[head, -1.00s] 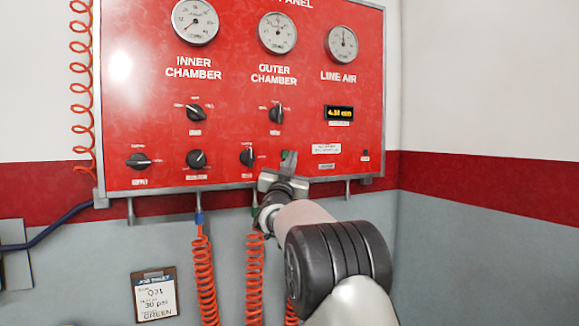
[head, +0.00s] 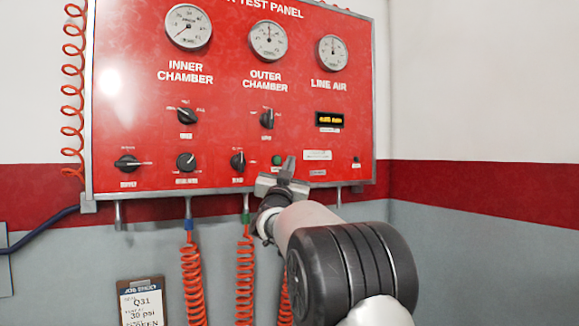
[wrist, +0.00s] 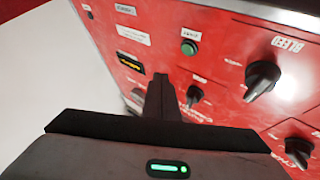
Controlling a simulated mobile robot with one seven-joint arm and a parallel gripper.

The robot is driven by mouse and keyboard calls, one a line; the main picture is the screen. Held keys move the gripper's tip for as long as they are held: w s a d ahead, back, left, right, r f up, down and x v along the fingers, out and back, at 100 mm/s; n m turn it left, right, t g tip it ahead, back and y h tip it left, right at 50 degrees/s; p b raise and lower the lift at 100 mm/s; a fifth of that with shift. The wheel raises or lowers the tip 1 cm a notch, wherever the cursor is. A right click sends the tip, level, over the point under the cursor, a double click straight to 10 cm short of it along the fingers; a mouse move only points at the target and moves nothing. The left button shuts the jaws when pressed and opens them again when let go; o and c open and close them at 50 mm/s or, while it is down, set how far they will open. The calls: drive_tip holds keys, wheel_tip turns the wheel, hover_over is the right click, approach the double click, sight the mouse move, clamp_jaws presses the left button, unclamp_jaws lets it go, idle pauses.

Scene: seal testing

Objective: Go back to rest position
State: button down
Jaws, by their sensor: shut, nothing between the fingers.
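My gripper (head: 287,172) is shut and empty in front of the lower right part of the red test panel (head: 215,105). In the head view its tip stands just right of a green button (head: 277,160). In the wrist view the shut fingers (wrist: 162,95) point at the panel, with the green button (wrist: 188,47) apart from them. The gap between the fingertips and the panel is hard to judge, but nothing is held.
The panel carries several black knobs (head: 187,117), gauges (head: 188,27) and a lit display (head: 329,119). Orange coiled hoses (head: 245,275) hang below it. A job ticket clipboard (head: 141,302) is on the wall at lower left. The wall at right (head: 480,90) is bare.

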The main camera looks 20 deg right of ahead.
drive_tip(key=s+a+f+n+g+y+p, duration=0.1)
drive_tip(key=s+a+f+n+g+y, duration=0.3)
drive_tip(key=s, duration=0.5)
drive_tip(key=s+a+f+n+g+y+p, duration=0.1)
drive_tip(key=s+a+f+n+g+y, duration=0.15)
drive_tip(key=s+a+f+y, duration=0.5)
drive_tip(key=s+f+g, duration=0.3)
drive_tip(key=s+f, duration=0.3)
drive_tip(key=s, duration=0.5)
drive_tip(key=s+f+n+g+p, duration=0.1)
drive_tip(key=s+f+g, duration=0.2)
drive_tip(key=s+f, duration=0.3)
drive_tip(key=s+f+g+h+p, duration=0.1)
drive_tip(key=s+f+g, duration=0.2)
drive_tip(key=s, duration=1.3)
wheel_tip(320, 180, down, 4)
drive_tip(key=shift+s+d+r, duration=0.15)
drive_tip(key=shift+d, duration=0.05)
drive_tip(key=shift+n, duration=0.25)
idle(2.4)
